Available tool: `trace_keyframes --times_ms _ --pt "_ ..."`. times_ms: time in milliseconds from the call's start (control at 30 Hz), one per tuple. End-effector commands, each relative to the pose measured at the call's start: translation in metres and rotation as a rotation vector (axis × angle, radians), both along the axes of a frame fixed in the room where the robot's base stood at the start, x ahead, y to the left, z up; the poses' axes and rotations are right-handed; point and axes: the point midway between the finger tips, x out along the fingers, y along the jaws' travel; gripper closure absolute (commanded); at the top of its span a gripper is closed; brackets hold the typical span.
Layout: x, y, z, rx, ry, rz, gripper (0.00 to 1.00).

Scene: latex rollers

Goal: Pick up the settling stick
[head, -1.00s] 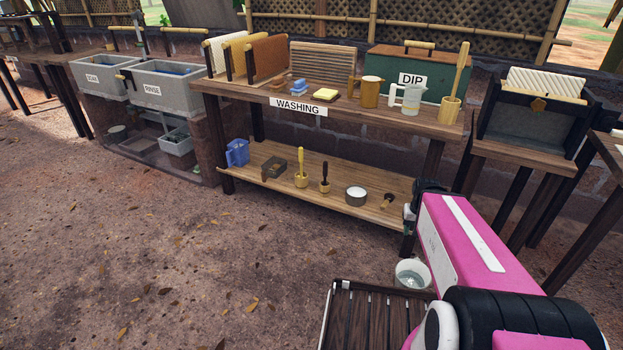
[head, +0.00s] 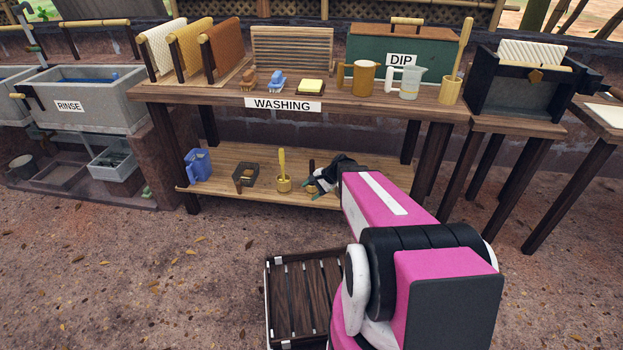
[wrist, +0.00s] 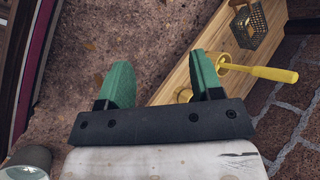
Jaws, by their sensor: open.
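No stick is labelled, so I cannot tell which is the settling stick. A yellow stick (head: 282,161) stands upright in a small yellow cup (head: 284,185) on the lower shelf. The yellow stick (wrist: 262,72) also shows in the wrist view, just beyond the right finger. A tall wooden stick (head: 462,47) leans in a wooden cup (head: 451,90) on the tabletop. My gripper (head: 318,184) is open and empty at the lower shelf, right of the yellow stick. Its green fingers (wrist: 162,80) are apart in the wrist view.
The lower shelf (head: 232,168) also holds a blue jug (head: 198,164) and a mesh box (head: 245,177). The tabletop (head: 355,103) above it carries brushes, a sponge, mugs and a green box (head: 400,45). A slatted platform (head: 300,290) lies in front. Open ground is at left.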

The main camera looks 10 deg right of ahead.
Motion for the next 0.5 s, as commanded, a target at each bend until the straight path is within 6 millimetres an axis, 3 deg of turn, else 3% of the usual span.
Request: trace_keyframes --times_ms 33,167,300,500 --pt "0.026 -0.004 -0.017 0.092 0.037 -0.093 0.4" --pt "0.072 -0.016 -0.041 0.351 0.14 -0.341 0.4" --pt "0.119 -0.043 -0.067 0.632 0.256 -0.587 0.4" --pt "0.163 -0.087 -0.097 0.956 0.386 -0.83 0.4"
